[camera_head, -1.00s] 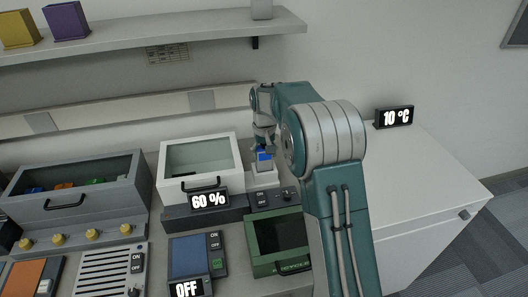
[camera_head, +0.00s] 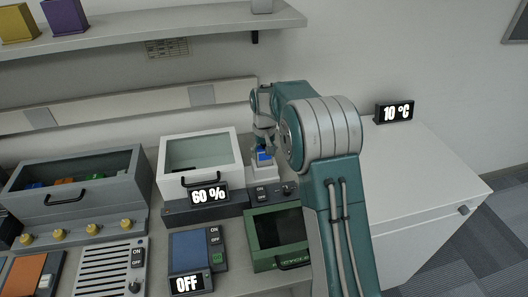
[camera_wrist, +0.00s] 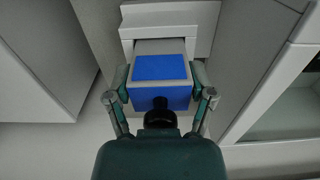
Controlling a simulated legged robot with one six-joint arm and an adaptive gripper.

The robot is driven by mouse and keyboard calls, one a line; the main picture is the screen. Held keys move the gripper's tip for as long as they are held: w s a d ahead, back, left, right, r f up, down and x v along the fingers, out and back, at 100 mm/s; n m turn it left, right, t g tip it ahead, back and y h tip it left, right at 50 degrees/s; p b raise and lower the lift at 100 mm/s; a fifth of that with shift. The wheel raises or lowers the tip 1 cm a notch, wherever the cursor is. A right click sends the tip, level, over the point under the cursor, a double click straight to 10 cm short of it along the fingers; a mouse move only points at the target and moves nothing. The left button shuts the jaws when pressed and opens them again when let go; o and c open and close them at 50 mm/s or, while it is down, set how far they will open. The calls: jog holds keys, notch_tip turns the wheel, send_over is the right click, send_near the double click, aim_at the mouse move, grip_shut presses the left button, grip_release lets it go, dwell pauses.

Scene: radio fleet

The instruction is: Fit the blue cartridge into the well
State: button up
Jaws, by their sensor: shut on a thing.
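The blue cartridge (camera_wrist: 160,68) is between the fingers of my gripper (camera_wrist: 160,92) in the wrist view, with a finger against each side. Its blue top and near face show. In the head view the blue cartridge (camera_head: 264,155) is a small blue patch under my gripper (camera_head: 264,148), at the top of a white stepped block. In the wrist view this white block (camera_wrist: 170,15) lies just beyond and around the cartridge. The well's opening is hidden, and I cannot tell how deep the cartridge sits.
A green box (camera_head: 256,265) and a blue switch panel (camera_head: 190,250) are in front. The white cabinet top (camera_head: 415,170) at right is largely clear.

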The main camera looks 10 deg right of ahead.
jog(key=shift+f, duration=1.1)
jog(key=o, duration=1.1)
jog(key=shift+o, duration=0.2)
notch_tip(320, 180, up, 12)
jog(key=shift+f, duration=0.1)
dwell(0.3)
